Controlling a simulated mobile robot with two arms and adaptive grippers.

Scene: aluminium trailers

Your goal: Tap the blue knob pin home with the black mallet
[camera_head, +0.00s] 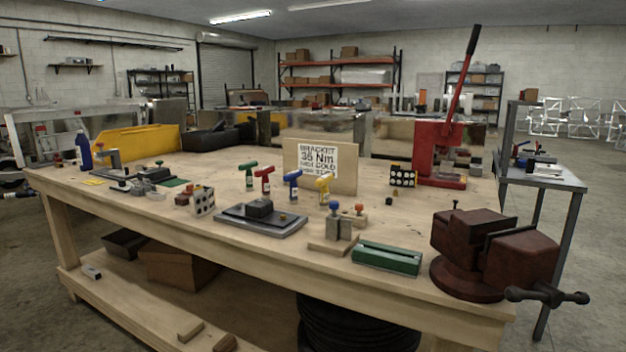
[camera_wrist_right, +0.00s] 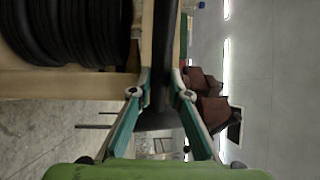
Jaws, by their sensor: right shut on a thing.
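In the head view, a blue knob pin (camera_head: 334,206) stands upright in a grey metal block (camera_head: 339,227) on a small wooden base near the table's front edge. I cannot tell how deep the pin sits. In the right wrist view, my right gripper (camera_wrist_right: 162,94) has its green fingers closed around a long black object, which looks like the black mallet (camera_wrist_right: 163,60). Part of it is hidden between the fingers, and its two ends are not clear. Neither gripper shows in the head view, and my left gripper is not in view.
A green block (camera_head: 387,257) lies right of the pin fixture, and a dark red vise (camera_head: 490,250) stands at the table's right corner. A grey plate (camera_head: 262,222) lies to the left. Several coloured drivers and a sign board (camera_head: 345,172) stand behind. A red press (camera_head: 440,150) stands at the back.

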